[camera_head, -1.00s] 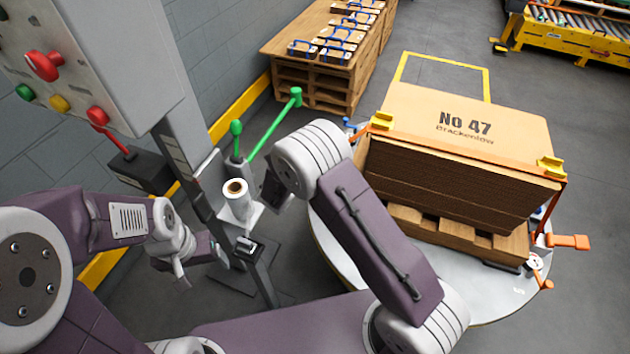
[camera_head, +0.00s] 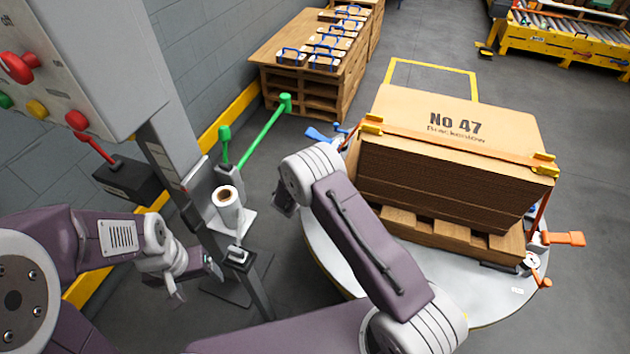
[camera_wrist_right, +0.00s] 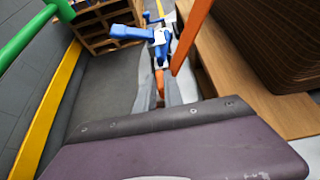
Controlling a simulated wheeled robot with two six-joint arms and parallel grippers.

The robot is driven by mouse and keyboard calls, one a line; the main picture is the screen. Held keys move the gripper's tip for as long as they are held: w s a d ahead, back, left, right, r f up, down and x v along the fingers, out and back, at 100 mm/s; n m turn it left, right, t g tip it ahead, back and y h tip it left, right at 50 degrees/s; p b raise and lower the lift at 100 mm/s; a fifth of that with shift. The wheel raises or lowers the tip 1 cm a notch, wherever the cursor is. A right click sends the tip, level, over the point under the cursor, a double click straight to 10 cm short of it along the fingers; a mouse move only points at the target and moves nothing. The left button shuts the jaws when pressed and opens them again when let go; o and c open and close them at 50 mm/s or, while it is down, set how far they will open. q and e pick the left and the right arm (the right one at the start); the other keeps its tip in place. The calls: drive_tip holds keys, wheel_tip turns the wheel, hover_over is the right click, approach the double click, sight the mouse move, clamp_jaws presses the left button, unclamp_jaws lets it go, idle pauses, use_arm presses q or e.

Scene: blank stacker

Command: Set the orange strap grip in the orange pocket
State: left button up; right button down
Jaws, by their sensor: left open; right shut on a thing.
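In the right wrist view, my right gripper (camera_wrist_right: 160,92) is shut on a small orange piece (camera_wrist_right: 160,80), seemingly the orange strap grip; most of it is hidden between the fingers. In the head view that gripper is hidden behind my right wrist, left of the stack. An orange strap (camera_head: 450,140) runs over the carton stack (camera_head: 440,185). At the turntable's right edge are an orange handle (camera_head: 563,238) and an orange lever (camera_head: 540,277). I cannot tell an orange pocket apart. My left gripper (camera_head: 195,281) is open and empty, low beside the post.
A blue-handled part (camera_head: 320,136) stands at the stack's left corner, close beyond my right gripper (camera_wrist_right: 130,32). The stack sits on a pallet (camera_head: 455,235) on a round turntable (camera_head: 345,265). A post with green arms (camera_head: 265,130) and a white roll (camera_head: 226,200) stands left.

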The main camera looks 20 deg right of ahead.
wheel_tip(320, 180, down, 3)
drive_tip(key=shift+f+b, duration=0.15)
drive_tip(key=shift+b, duration=0.25)
drive_tip(key=c, duration=1.8)
unclamp_jaws()
drive_tip(key=o, duration=0.3)
drive_tip(key=shift+o, duration=0.2)
